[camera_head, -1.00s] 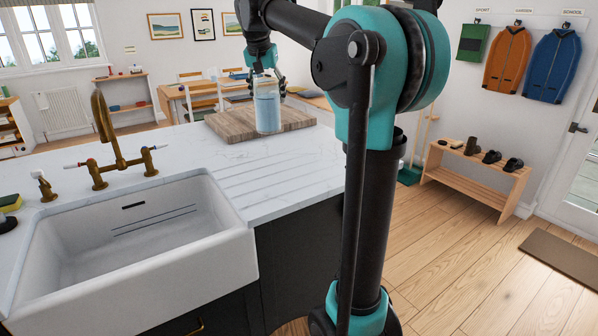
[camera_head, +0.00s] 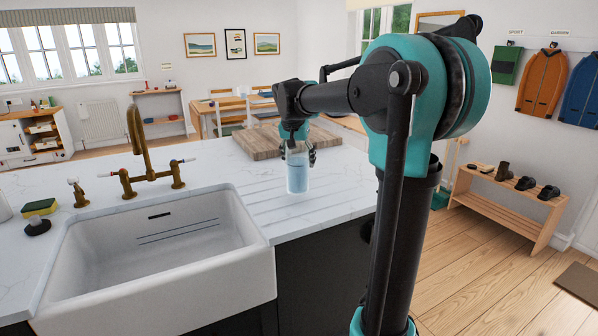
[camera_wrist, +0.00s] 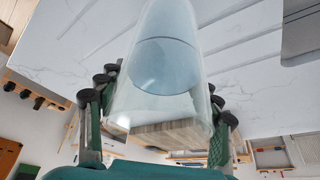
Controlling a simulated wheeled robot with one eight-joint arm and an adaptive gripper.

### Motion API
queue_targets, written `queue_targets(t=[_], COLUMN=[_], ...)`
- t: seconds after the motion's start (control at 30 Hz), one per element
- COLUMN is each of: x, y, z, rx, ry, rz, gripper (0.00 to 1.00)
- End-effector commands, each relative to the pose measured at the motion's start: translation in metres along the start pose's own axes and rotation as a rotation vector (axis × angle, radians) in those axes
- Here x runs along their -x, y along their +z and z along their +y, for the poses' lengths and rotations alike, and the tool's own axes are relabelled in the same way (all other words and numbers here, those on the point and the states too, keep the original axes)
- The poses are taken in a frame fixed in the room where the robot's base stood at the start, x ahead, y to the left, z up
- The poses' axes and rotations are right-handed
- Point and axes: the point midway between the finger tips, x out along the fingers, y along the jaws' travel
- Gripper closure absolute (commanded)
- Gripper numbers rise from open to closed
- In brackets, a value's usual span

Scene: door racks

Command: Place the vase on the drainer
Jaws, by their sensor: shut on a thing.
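The vase (camera_head: 297,172) is a clear glass cylinder with pale blue liquid inside. My gripper (camera_head: 298,155) is shut on its upper part, and the vase is upright. In the wrist view the vase (camera_wrist: 165,65) fills the middle, with a finger of my gripper (camera_wrist: 160,112) on each side. The drainer (camera_head: 262,205) is the grooved area of the white worktop to the right of the sink. The vase is over or on the back right part of these grooves. I cannot tell whether its base touches the worktop.
A white sink (camera_head: 160,290) with a brass tap (camera_head: 140,155) lies left of the drainer. A wooden board (camera_head: 262,143) lies behind the vase. A sponge (camera_head: 40,207) sits at the far left. The grooves in front of the vase are clear.

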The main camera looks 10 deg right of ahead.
Motion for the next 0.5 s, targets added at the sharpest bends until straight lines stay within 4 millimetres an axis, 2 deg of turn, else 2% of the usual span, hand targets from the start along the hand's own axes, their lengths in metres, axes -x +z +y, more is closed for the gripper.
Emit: queue_targets(t=[0.17, 0.4, 0.5], x=[-0.008, -0.034, -0.038], y=[0.003, 0.014, 0.016], z=[0.0, 0.0, 0.0], rx=[0.0, 0.0, 0.0], ry=[0.0, 0.0, 0.0], rz=[0.0, 0.001, 0.001], gripper=[0.95, 0.95, 0.95])
